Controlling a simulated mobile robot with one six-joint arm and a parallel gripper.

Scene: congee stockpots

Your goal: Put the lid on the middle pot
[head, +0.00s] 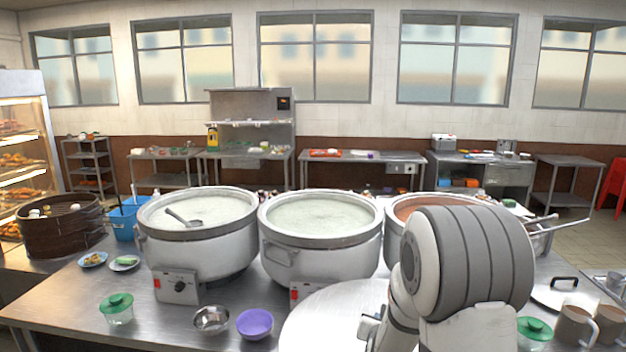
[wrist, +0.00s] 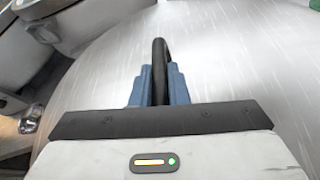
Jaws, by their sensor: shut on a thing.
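The middle pot (head: 320,248) is a wide white pot of pale congee, uncovered, behind the front edge of the table. A large round metal lid (head: 318,322) is in front of it and hides part of the pot's base. In the wrist view the lid's brushed top (wrist: 235,65) fills most of the picture. My gripper (wrist: 160,85) has its blue fingers shut on the lid's upright black handle (wrist: 160,58). In the head view my arm hides the handle and the lid's right side. I cannot tell how high the lid is above the table.
The left pot (head: 200,245) holds pale congee and a ladle (head: 183,218). The right pot (head: 398,215), with brownish contents, is partly behind my arm. A silver bowl (head: 211,320), purple bowl (head: 254,324) and green-lidded jar (head: 117,308) stand front left. Another lid (head: 545,297) and mugs (head: 574,326) are right.

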